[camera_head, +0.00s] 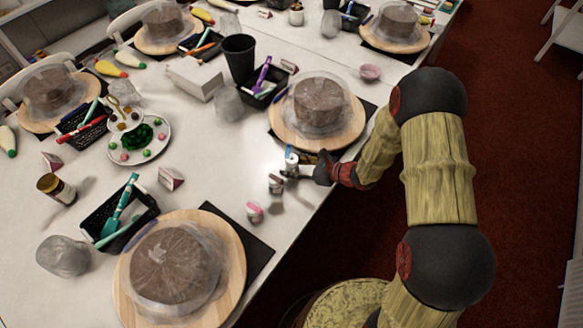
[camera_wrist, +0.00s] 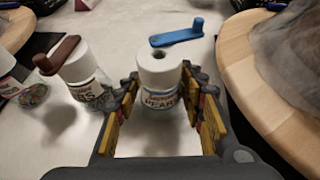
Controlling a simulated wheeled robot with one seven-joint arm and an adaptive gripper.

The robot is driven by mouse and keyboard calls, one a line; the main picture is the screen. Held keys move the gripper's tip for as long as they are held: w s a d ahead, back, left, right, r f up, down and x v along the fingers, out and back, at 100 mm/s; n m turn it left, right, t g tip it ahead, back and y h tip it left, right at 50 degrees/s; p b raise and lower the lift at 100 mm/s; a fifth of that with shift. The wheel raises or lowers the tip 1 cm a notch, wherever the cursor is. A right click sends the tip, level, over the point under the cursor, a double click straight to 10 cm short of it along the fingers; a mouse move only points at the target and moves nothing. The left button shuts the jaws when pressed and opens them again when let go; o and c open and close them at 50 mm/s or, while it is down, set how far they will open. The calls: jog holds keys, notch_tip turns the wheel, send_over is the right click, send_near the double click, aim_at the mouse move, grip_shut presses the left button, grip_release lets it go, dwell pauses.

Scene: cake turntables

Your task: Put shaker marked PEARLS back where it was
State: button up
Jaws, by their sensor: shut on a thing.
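The shaker marked PEARLS (camera_wrist: 160,82) is a white upright cylinder with a blue lever lid swung to one side, showing a hole in its top. It stands between the fingers of my gripper (camera_wrist: 163,112), which is shut on it. In the head view the shaker (camera_head: 291,163) is at the table's right edge, at the tip of my gripper (camera_head: 300,170). I cannot tell whether its base touches the table. A second white shaker with a brown lid (camera_wrist: 75,75) stands close to its left in the wrist view. The fingers partly hide the label.
A third shaker with a pinkish body (camera_head: 254,212) stands nearer the front. A wooden turntable with a wrapped cake (camera_head: 354,130) is close beside my gripper. Another turntable (camera_head: 236,280) is at the front. The white table (camera_head: 225,180) is bare left of the shakers.

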jog(key=shift+r, duration=0.15)
jog(key=shift+f, duration=0.25)
jog(key=o, duration=1.3)
jog(key=shift+r, duration=0.1)
jog(key=shift+r, duration=0.1)
